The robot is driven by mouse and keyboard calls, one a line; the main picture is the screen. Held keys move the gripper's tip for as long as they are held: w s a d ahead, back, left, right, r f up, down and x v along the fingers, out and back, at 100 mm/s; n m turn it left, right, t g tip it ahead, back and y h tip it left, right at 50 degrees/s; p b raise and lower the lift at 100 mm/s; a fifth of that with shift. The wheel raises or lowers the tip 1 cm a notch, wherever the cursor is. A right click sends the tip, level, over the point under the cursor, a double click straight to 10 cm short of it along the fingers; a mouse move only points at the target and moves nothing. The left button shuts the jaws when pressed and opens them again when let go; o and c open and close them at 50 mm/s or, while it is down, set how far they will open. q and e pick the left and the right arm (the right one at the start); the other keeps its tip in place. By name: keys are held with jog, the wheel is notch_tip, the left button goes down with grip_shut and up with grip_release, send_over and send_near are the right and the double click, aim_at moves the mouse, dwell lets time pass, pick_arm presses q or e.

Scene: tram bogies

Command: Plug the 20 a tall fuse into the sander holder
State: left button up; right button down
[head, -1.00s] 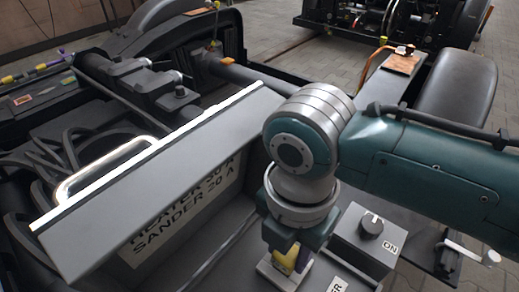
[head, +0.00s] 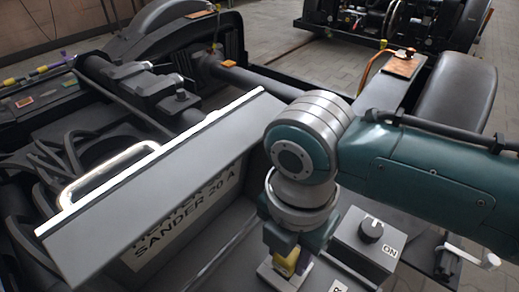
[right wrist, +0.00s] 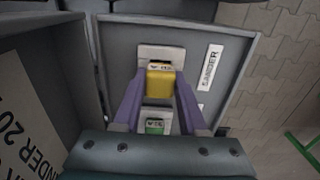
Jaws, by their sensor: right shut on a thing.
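My right gripper (head: 287,260) is shut on a yellow fuse (right wrist: 160,78), gripped between its two purple fingers. The fuse has a small printed top, too small to read. It is over or at a pale holder (right wrist: 160,52) beside a SANDER label (right wrist: 210,68). I cannot tell whether the fuse is seated or just above the holder. In the head view the pale base (head: 268,279) shows just below the fuse, partly hidden by the gripper. My left gripper is not in view.
A green fuse (right wrist: 155,126) sits in a second pale holder nearer the wrist. A lid (head: 150,190) with a fuse list reading SANDER 20 A stands open at the left. A grey switch box (head: 368,240) with a knob and ON mark is close on the right.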

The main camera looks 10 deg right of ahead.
dwell(0.3)
jog(key=shift+p, duration=0.45)
dwell(0.4)
jog(key=shift+f+b, duration=0.45)
jog(key=shift+f, duration=0.15)
dwell(0.3)
jog(key=shift+c, duration=1.9)
grip_release()
jog(key=shift+r, duration=0.15)
notch_tip(320, 180, up, 9)
jog(key=p, duration=0.4)
jog(key=shift+r+p, duration=0.1)
jog(key=shift+p, duration=0.25)
jog(key=shift+r, duration=0.3)
